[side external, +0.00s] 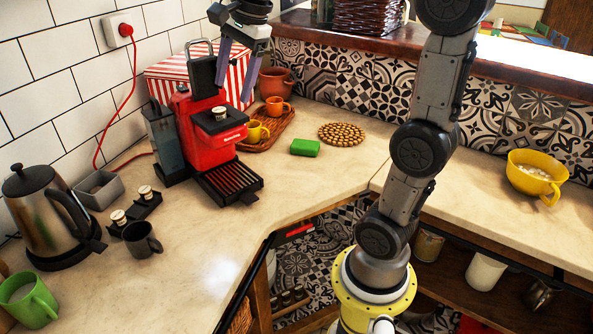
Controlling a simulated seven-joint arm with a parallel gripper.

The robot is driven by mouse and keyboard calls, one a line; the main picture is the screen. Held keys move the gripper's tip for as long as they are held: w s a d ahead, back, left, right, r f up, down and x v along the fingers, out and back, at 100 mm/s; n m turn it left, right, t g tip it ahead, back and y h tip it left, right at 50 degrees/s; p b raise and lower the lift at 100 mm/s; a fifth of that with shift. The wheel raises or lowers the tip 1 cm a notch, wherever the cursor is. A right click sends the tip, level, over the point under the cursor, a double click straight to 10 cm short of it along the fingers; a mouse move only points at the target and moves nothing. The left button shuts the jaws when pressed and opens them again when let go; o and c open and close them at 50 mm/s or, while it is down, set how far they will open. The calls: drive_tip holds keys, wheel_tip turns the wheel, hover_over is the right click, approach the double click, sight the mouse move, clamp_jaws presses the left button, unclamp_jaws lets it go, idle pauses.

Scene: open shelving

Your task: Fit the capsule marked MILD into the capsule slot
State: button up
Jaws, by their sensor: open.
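The red coffee machine (205,135) stands on the counter with its black lid (203,76) raised. A small pale-topped capsule (219,112) sits at the round black opening on the machine's top; I cannot tell how fully it is seated. Two similar capsules, one nearer (118,216) and one farther (145,191), stand in a black holder (136,207) at the left. No marking is readable on any capsule, so I cannot tell which is MILD. My gripper (234,90) is open and empty, pointing down above and slightly behind the machine's top, its fingers on either side.
A steel kettle (45,215), dark grey mug (141,240) and green mug (28,300) stand at the left. A wicker tray (285,122) with cups lies behind the machine, near a green sponge (305,147). The front middle counter is clear.

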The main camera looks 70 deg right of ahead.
drive_tip(key=s+a+f+n+t, duration=0.1)
drive_tip(key=s+a+f+n, duration=0.3)
drive_tip(key=s+f+n, duration=0.2)
drive_tip(key=s+a+f+n, duration=0.5)
drive_tip(key=s+n, duration=0.4)
drive_tip(key=n, duration=0.6)
drive_tip(key=shift+s+f+t, duration=0.4)
drive_tip(key=shift+f, duration=0.4)
drive_tip(key=shift+c, duration=0.3)
